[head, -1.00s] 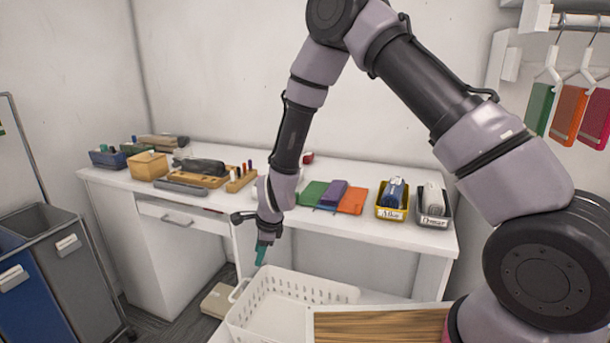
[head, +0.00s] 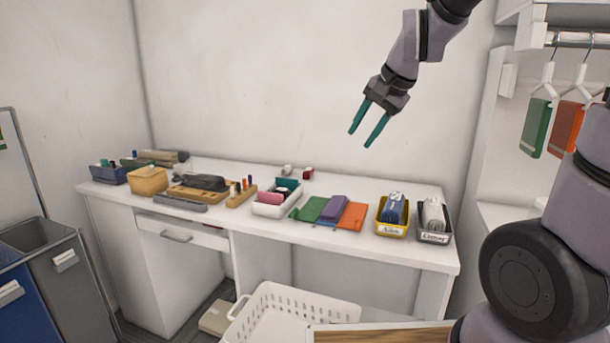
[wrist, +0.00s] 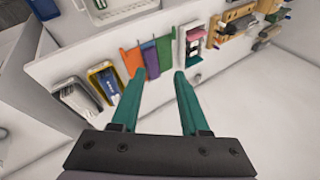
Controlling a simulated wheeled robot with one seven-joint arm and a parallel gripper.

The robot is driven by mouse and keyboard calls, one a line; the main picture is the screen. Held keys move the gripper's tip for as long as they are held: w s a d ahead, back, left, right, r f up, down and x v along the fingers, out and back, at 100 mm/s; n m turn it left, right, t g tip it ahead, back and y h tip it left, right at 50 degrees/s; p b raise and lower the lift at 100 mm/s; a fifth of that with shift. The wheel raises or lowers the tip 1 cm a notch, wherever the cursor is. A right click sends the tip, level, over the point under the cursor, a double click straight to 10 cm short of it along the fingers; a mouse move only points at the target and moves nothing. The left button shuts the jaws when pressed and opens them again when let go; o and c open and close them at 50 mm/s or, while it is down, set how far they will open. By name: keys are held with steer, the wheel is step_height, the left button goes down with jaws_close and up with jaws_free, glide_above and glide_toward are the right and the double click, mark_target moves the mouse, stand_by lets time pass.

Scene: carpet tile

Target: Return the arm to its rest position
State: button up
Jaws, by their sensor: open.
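My gripper (head: 361,139) is raised in the air above the right half of the white desk (head: 345,245), in front of the bare wall. Its two teal fingers are apart, with nothing between them. In the wrist view my gripper (wrist: 161,78) also shows open and empty, with the desk top beyond and below it. My arm reaches up out of the top of the head view and comes back in at the right.
On the desk are a white tray (head: 268,211), green, purple and orange folders (head: 351,216), a yellow bin (head: 392,230), a dark bin (head: 433,236) and wooden holders. A white basket (head: 262,302) stands in front. Hangers with coloured cards (head: 539,127) hang at right.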

steer(key=s+d+r+n+t, duration=0.1)
steer(key=s+d+r, duration=0.2)
steer(key=s+d, duration=0.3)
steer(key=s+d+r+n+h, duration=0.1)
steer(key=s+d+r+n, duration=0.1)
steer(key=s+d, duration=0.3)
steer(key=s+r, duration=0.1)
steer(key=s, duration=0.1)
steer(key=shift+s+d+t+h, duration=0.3)
steer(key=shift+s+d+t, duration=0.05)
steer(key=shift+s+t, duration=0.05)
